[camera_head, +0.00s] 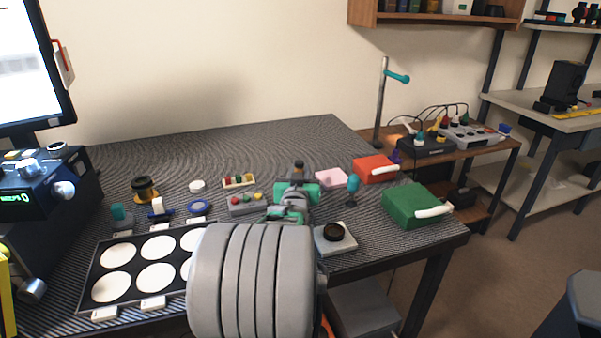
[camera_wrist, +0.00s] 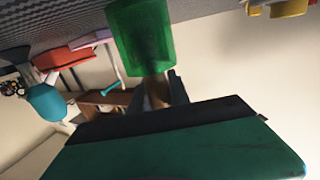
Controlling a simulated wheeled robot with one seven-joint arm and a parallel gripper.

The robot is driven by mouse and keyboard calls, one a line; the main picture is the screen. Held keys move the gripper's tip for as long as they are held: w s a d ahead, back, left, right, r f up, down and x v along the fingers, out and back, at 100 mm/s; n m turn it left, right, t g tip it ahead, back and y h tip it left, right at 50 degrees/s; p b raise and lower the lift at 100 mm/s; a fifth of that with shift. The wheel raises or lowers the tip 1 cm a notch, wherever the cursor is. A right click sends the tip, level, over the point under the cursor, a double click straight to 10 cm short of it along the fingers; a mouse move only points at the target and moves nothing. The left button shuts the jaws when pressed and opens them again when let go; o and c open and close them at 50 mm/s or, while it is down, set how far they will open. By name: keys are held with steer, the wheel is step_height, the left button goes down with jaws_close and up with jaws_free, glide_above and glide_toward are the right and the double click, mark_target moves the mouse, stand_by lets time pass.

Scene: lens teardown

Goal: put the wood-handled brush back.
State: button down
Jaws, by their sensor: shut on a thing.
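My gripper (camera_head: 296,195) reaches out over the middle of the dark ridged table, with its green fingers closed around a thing. In the wrist view, the brown wooden handle of the brush (camera_wrist: 156,92) shows between the green fingers. A small dark and brown end, probably of the same brush (camera_head: 298,167), sticks up just beyond the gripper in the head view. The bristles cannot be made out. My arm hides part of the table below the gripper, and I cannot tell which spot belongs to the brush.
A pink block (camera_head: 331,178), a red box (camera_head: 375,169), a teal-topped tool (camera_head: 353,186) and a green box (camera_head: 410,205) stand to the right. A mat with white discs (camera_head: 143,296) lies front left.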

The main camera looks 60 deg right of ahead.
steer(key=shift+a+f, duration=0.1)
steer(key=shift+f, duration=0.2)
steer(key=c, duration=1.6)
jaws_free()
steer(key=o, duration=0.4)
steer(key=shift+f, duration=0.3)
steer(key=shift+c, duration=0.2)
steer(key=shift+r, duration=0.1)
steer(key=shift+r+p, duration=0.3)
steer(key=r+p+v, duration=0.1)
steer(key=p+v, duration=0.1)
steer(key=v, duration=1)
steer(key=shift+r, duration=0.1)
